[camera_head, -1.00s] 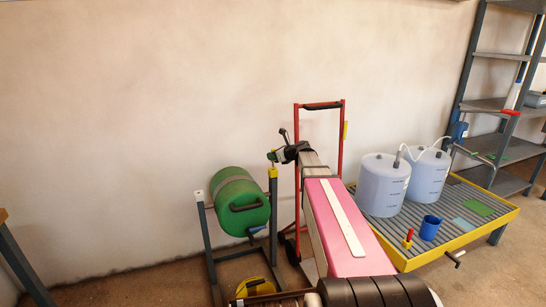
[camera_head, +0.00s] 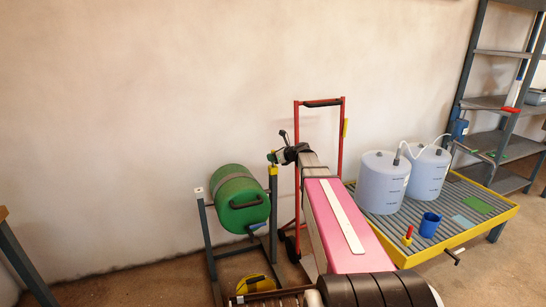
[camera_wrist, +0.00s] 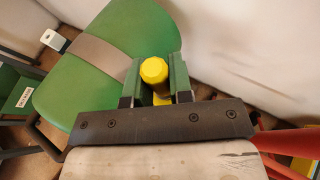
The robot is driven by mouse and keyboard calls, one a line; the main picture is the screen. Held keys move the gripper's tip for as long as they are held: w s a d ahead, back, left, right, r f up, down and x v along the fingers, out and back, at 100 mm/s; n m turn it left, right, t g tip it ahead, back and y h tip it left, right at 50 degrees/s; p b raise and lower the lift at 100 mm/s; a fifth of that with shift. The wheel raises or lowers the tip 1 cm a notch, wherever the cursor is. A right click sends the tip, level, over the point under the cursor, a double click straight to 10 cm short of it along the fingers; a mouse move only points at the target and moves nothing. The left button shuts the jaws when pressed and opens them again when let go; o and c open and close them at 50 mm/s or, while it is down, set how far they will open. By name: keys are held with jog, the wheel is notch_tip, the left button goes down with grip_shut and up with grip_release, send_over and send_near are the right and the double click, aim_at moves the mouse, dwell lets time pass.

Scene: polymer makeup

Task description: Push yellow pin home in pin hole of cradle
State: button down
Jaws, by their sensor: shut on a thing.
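The cradle (camera_head: 212,245) is a dark blue-grey stand that carries a green drum (camera_head: 232,190), left of my arm. A yellow part (camera_head: 273,171) shows at the top of its right post, just under my gripper (camera_head: 272,157). In the wrist view, the round head of the yellow pin (camera_wrist: 154,70) sits between the two green fingers of my gripper (camera_wrist: 156,78), which is shut on it. More yellow shows below the head. The pin hole and the pin's shaft are hidden, so I cannot tell how deep the pin sits.
A red hand truck (camera_head: 342,145) stands behind my arm. To the right, a yellow-rimmed spill tray (camera_head: 482,232) holds two jugs (camera_head: 382,182), a blue cup (camera_head: 430,226) and a red-handled tool (camera_head: 408,236). Grey shelving (camera_head: 463,85) stands far right. The wall is close behind the drum.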

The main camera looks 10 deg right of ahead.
jog(key=shift+f, duration=1.1)
jog(key=c, duration=0.9)
grip_release()
jog(key=shift+c, duration=0.2)
jog(key=v, duration=1)
jog(key=shift+s+d, duration=0.3)
